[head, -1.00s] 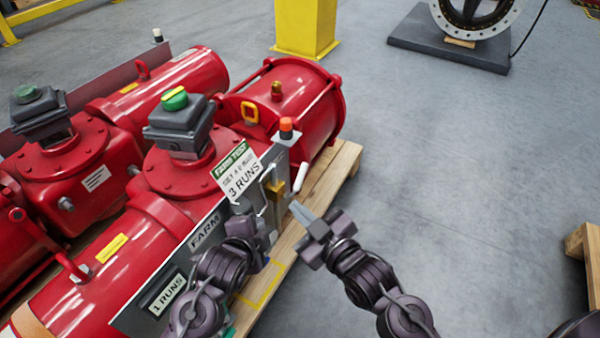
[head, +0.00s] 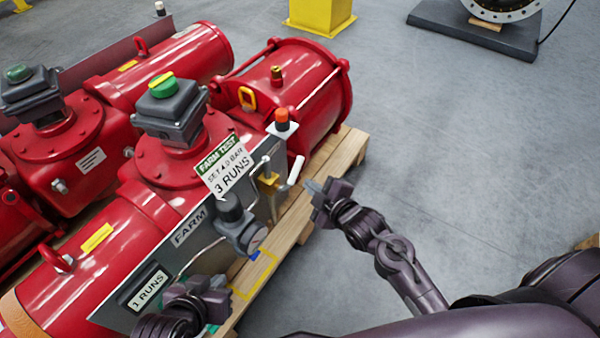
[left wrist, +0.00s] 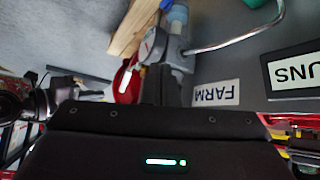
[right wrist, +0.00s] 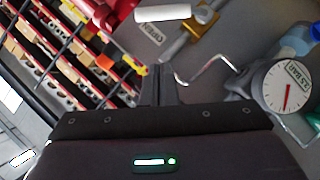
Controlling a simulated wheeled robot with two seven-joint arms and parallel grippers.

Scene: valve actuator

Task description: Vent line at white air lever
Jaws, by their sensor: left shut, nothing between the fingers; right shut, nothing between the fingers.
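The white air lever (head: 296,170) sticks up at the right end of the grey FARM panel (head: 190,255). It shows at the top of the right wrist view (right wrist: 163,13). My right gripper (head: 313,188) is shut and empty, just right of and slightly below the lever in the head view, with a gap visible. Its closed fingers (right wrist: 163,82) point toward the panel below the lever. My left gripper (head: 218,285) is shut and empty, low by the panel's lower edge.
Red actuators (head: 310,80) fill the left; a wooden pallet (head: 345,155) lies underneath.

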